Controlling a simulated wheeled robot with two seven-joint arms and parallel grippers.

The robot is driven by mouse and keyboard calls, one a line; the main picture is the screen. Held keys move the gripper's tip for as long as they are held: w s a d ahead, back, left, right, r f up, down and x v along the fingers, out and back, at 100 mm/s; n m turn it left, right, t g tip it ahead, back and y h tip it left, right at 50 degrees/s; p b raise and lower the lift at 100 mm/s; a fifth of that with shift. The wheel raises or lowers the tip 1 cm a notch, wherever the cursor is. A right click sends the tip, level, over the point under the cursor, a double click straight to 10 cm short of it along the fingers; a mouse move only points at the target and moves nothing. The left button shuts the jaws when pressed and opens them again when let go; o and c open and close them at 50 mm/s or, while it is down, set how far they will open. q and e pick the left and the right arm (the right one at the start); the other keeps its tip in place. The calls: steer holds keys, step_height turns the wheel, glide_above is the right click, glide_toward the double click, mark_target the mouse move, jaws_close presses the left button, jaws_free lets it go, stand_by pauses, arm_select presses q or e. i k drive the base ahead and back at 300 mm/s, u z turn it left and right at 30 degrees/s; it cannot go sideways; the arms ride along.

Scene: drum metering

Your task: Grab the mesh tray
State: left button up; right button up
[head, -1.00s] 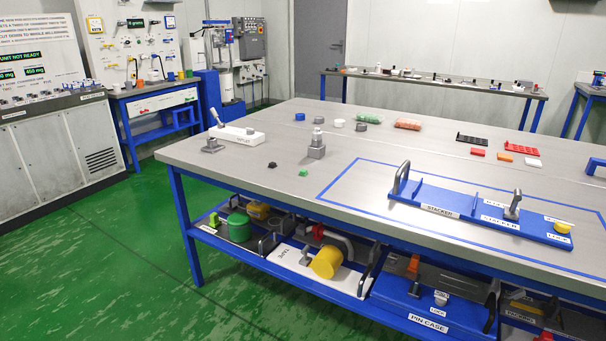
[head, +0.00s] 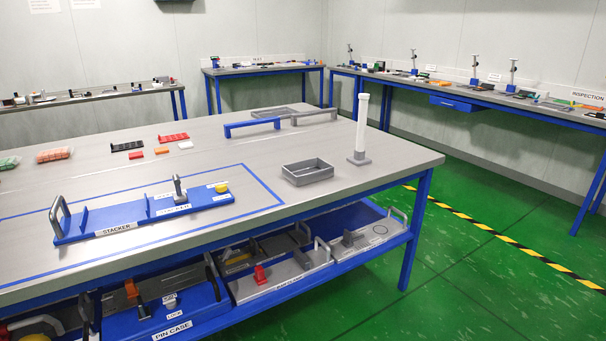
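A small grey open rectangular tray (head: 309,179) sits on the right part of the big grey table, near its front edge. A second grey tray-like frame (head: 262,113) lies at the table's back edge, partly hidden behind a blue handle-shaped bar (head: 252,127) and a grey one (head: 315,116). I cannot tell at this size which of the two has a mesh floor. Neither of my grippers is in view.
A white post on a grey base (head: 360,155) stands right of the small tray. A blue stacker fixture (head: 142,222) sits left, inside blue tape lines. The shelf below holds a pin case (head: 165,312) and other fixtures. Green floor is clear at right.

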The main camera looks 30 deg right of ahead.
mark_target(304, 172)
steer(key=k, duration=0.85)
steer(key=z, duration=1.8)
steer(key=i, duration=1.4)
steer(key=u, duration=1.25)
steer(key=i, duration=0.9)
steer(key=u, duration=0.95)
